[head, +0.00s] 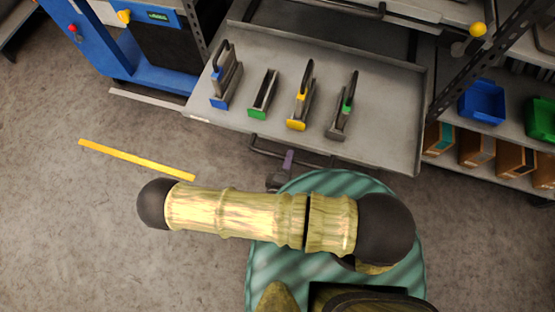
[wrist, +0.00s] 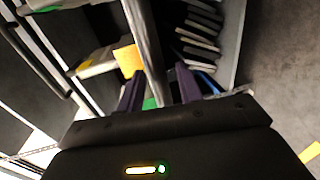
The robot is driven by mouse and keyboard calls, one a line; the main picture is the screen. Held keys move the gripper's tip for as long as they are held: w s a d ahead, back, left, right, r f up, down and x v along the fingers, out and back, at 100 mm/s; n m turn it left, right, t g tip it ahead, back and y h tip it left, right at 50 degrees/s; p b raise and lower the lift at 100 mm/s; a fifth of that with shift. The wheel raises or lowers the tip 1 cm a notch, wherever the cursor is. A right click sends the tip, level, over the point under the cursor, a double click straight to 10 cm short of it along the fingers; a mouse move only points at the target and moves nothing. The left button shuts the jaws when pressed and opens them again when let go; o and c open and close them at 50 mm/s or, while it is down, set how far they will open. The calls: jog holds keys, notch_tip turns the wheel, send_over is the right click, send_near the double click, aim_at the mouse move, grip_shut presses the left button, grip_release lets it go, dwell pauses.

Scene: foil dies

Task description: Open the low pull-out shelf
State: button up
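The low pull-out shelf (head: 385,140) is a grey metal tray in the head view. It stands out in front of the rack, with several dies on it. A dark bar handle (head: 262,149) runs along its front edge; a bar, apparently this handle, also shows in the wrist view (wrist: 146,40). My gripper (head: 288,158) is at the handle, partly hidden by my arm. In the wrist view its two purple fingers (wrist: 158,88) stand on either side of the bar, with small gaps visible beside it. Contact with the bar is not clear.
The dies have blue, green (head: 262,95) and yellow (head: 300,105) marks. A blue cabinet (head: 115,45) stands left. Side shelves at right hold a blue bin (head: 482,102) and boxes (head: 477,147).

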jog(key=v, duration=1.6)
jog(key=shift+p, duration=0.4)
